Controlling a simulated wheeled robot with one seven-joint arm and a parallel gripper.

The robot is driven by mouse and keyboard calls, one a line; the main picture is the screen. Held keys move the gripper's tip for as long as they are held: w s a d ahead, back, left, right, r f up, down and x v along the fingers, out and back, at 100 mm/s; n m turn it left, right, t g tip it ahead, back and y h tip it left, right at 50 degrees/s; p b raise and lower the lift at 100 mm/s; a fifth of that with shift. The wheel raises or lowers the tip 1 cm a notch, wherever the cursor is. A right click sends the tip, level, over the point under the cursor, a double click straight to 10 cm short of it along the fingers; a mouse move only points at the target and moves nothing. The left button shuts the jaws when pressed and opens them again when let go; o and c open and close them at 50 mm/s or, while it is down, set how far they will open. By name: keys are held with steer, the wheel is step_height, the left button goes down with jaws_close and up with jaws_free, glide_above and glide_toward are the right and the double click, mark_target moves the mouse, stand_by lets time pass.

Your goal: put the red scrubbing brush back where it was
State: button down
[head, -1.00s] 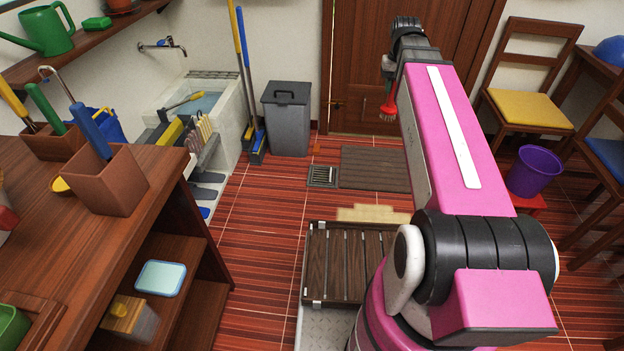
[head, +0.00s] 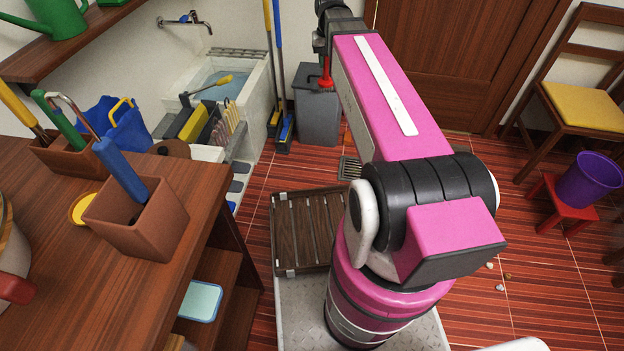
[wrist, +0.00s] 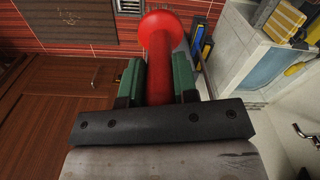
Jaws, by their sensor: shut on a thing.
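The red scrubbing brush (head: 326,74) hangs below the far end of my arm in the head view, in front of the grey bin. In the wrist view, the red brush (wrist: 160,32) shows a round knob end and a handle between two green fingers. My gripper (wrist: 158,82) is shut on this handle. The rest of the brush is hidden. In the head view my arm and wrist mostly cover the gripper.
A wooden bench (head: 190,185) at left carries a brown pot (head: 145,225) with a blue-handled tool and another brown holder (head: 65,155). Behind it are a sink (head: 255,90) and a grey bin (head: 318,115). A purple bucket (head: 590,180) stands on a red stool at right.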

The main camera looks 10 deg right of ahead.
steer(key=w+a+f+m, duration=0.1)
steer(key=w+a+f, duration=0.2)
steer(key=f, duration=0.9)
steer(key=w+a+f, duration=0.3)
steer(key=f, duration=0.9)
steer(key=s+a+f+m, duration=0.1)
steer(key=s+a+f, duration=0.1)
steer(key=f, duration=1.2)
steer(key=s+a+f+m, duration=0.1)
steer(key=s+f, duration=0.2)
steer(key=f, duration=1.2)
steer(key=w+d+f, duration=0.7)
steer(key=d+f, duration=0.1)
steer(key=f, duration=0.3)
steer(key=shift+w+d, duration=0.25)
steer(key=shift+w, duration=0.05)
steer(key=shift+f, duration=0.15)
steer(key=c, duration=0.9)
jaws_free()
